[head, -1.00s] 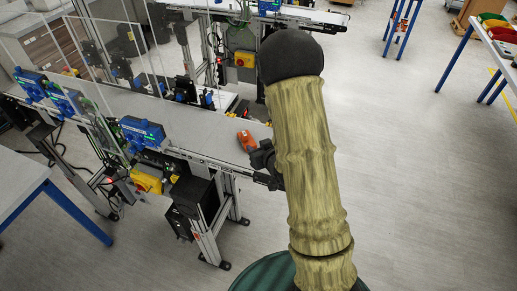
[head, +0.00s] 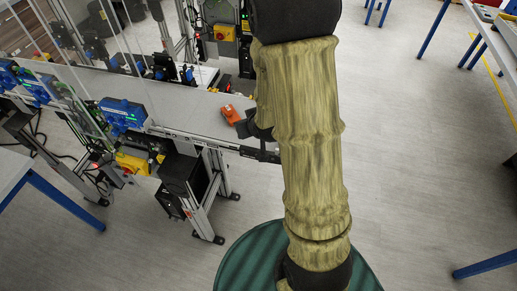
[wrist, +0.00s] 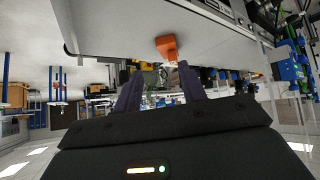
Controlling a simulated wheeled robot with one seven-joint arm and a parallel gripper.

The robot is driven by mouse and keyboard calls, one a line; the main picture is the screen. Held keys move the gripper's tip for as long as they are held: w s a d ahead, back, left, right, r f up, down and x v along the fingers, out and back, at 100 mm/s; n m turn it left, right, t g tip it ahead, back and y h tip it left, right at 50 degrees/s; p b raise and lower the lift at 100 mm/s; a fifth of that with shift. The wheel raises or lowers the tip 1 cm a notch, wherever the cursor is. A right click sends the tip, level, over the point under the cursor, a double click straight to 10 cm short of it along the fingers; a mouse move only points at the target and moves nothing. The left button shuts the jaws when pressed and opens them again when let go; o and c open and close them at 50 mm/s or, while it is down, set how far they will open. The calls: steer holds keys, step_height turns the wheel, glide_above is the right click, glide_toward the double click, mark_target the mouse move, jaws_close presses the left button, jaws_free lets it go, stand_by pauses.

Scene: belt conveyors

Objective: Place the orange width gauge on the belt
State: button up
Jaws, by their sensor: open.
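The orange width gauge (head: 231,114) sits on the grey belt (head: 185,108) near its right end in the head view. My gripper (head: 246,126) is just to the right of the gauge, at the belt's end, partly hidden by my arm. In the wrist view, which looks upside down, the gauge (wrist: 167,46) rests against the belt surface (wrist: 115,30). My gripper (wrist: 158,72) shows two dark fingers spread apart with nothing held between them. The gauge lies just beyond the fingertips, and a small gap seems to separate them.
Blue sensor boxes (head: 122,115) and clear panels line the belt to the left. A yellow switch box (head: 133,163) and a black cabinet (head: 183,174) are below it. A second conveyor stands behind. The floor to the right is open, with blue-legged tables at the edges.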

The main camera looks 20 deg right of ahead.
steer(key=s+a+r+g, duration=0.1)
steer(key=s+r+g, duration=0.1)
steer(key=s, duration=0.5)
steer(key=s+a+r+m+g, duration=0.1)
steer(key=s+r+g, duration=0.2)
steer(key=s, duration=0.5)
steer(key=shift+a+r+g, duration=0.2)
steer(key=shift+r+g, duration=0.15)
steer(key=shift+g, duration=0.35)
steer(key=shift+f+b, duration=0.45)
steer(key=shift+c, duration=0.5)
